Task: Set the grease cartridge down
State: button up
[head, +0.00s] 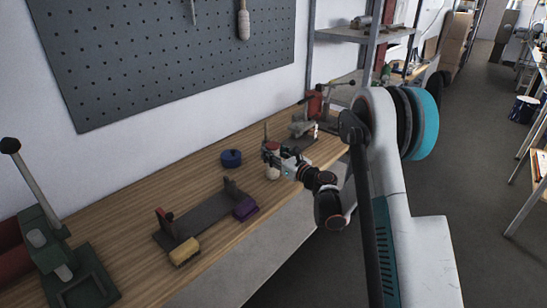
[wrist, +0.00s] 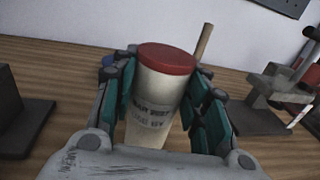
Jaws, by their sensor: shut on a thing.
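The grease cartridge (wrist: 158,95) is a cream cylinder with printed dark lettering and a red cap. In the wrist view it stands upright between the fingers of my gripper (wrist: 163,108), which is shut on its sides. In the head view my gripper (head: 275,160) is over the wooden bench, and the cartridge's cream lower end (head: 272,174) shows below the fingers. I cannot tell whether its base touches the bench top. The lowest part is hidden in the wrist view.
On the bench (head: 130,220) are a round blue container (head: 231,158), a dark metal fixture (head: 198,218) with a purple block (head: 244,208) and a yellow block (head: 184,251), and a green press (head: 75,270). A red-based tool (head: 315,105) stands farther back. Bare wood lies between the blue container and my gripper.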

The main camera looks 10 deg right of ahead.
jog(key=shift+f, duration=0.25)
jog(key=shift+f, duration=0.1)
jog(key=o, duration=0.8)
jog(key=shift+f, duration=0.1)
jog(key=o, duration=0.5)
jog(key=shift+c, duration=0.2)
jog(key=p+v, duration=0.1)
jog(key=v, duration=1.1)
jog(key=shift+p, duration=0.35)
